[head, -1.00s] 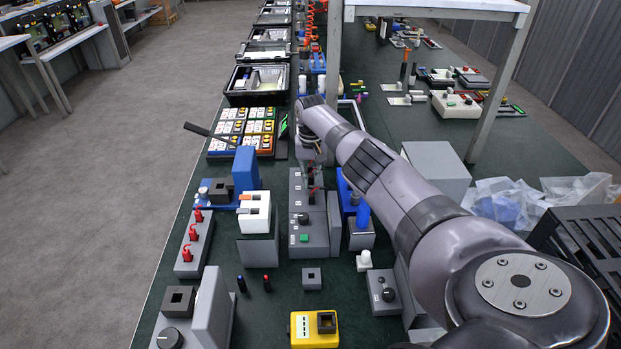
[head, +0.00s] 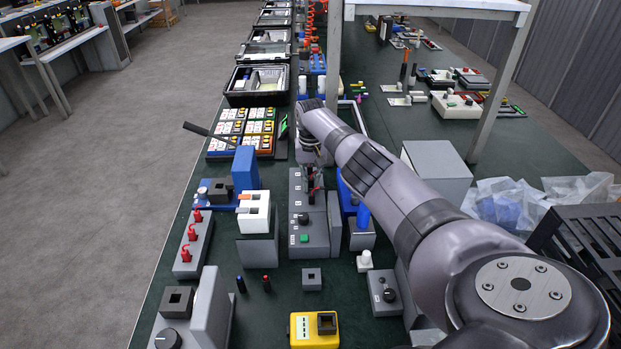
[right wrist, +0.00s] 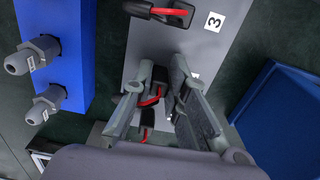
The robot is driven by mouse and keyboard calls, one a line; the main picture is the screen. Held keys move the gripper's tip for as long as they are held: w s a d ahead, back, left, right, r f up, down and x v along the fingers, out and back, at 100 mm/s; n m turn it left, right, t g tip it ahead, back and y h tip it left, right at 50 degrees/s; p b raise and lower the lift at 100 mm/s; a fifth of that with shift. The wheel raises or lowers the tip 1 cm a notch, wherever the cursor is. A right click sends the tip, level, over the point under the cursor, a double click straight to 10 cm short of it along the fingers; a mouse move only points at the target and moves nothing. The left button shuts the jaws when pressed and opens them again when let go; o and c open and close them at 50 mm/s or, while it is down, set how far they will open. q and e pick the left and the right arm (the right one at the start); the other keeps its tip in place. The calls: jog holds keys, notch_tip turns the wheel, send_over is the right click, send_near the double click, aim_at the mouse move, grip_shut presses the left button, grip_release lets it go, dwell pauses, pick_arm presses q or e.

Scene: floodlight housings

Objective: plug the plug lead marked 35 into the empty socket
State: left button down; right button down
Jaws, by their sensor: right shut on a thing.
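In the right wrist view my right gripper (right wrist: 157,85) is over a grey panel (right wrist: 200,50), its fingers either side of a black plug with a red lead (right wrist: 151,98). It is shut on this plug lead. The mark 35 is not legible, and I cannot tell whether the plug is seated. Another black-and-red plug lead (right wrist: 168,12) lies at the panel's top beside a label 3 (right wrist: 214,21). In the head view the right gripper (head: 311,180) is small and dark above the grey box (head: 309,235). I cannot pick out the empty socket. My left gripper is out of view.
A blue block with two grey cable glands (right wrist: 48,60) stands left of the panel, and a blue bin (right wrist: 285,105) is at right. In the head view a white block (head: 254,212), a red-hook strip (head: 193,240) and a yellow box (head: 313,328) stand nearby.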

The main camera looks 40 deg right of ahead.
aim_at(311, 179)
jog(key=shift+f, duration=0.15)
jog(key=c, duration=1.5)
grip_release()
notch_tip(311, 179, up, 12)
jog(key=shift+r, duration=0.1)
